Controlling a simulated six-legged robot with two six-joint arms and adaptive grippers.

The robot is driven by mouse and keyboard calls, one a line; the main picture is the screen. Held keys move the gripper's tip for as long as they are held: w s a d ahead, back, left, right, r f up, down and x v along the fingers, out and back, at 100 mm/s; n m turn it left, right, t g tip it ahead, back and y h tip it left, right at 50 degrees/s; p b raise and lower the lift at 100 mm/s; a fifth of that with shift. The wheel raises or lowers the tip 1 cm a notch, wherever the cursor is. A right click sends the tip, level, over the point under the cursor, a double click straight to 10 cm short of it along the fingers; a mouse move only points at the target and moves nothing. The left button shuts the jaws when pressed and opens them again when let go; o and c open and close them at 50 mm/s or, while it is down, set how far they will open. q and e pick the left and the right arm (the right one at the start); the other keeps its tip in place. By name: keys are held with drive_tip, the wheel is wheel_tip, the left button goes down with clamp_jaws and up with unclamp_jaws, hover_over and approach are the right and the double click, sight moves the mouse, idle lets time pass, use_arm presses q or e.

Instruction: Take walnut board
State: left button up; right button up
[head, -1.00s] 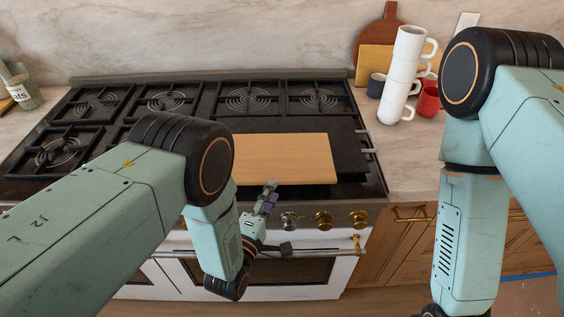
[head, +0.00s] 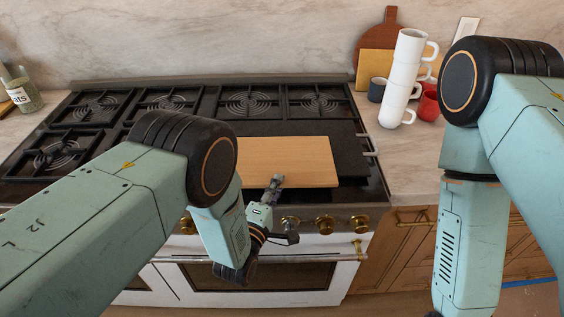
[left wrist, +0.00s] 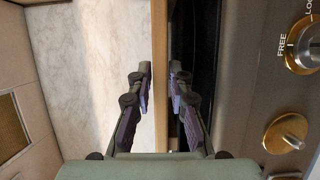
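A light tan wooden board (head: 285,158) lies flat across the front right of the stove, with its front edge towards me. A darker reddish-brown round board (head: 391,23) with a handle leans on the back wall. My left gripper (head: 277,181) is at the light board's front edge. In the left wrist view the board shows edge-on as a thin tan strip (left wrist: 160,50). The left fingers (left wrist: 160,80) are apart on either side of its line, with gaps showing. Contact cannot be told. My right arm shows, but its gripper is out of view.
The stove (head: 250,100) has raised black grates, with a dark flat plate (head: 352,150) beside the light board. Front knobs (head: 325,224) and an oven rail (head: 320,256) are close to my left gripper. Stacked white mugs (head: 405,75) and a red mug (head: 429,105) stand right.

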use_arm(q)
drive_tip(key=c, duration=0.3)
drive_tip(key=shift+w+r, duration=0.1)
clamp_jaws()
drive_tip(key=shift+r+p, duration=2)
drive_tip(key=shift+r, duration=0.05)
drive_tip(key=shift+f, duration=0.15)
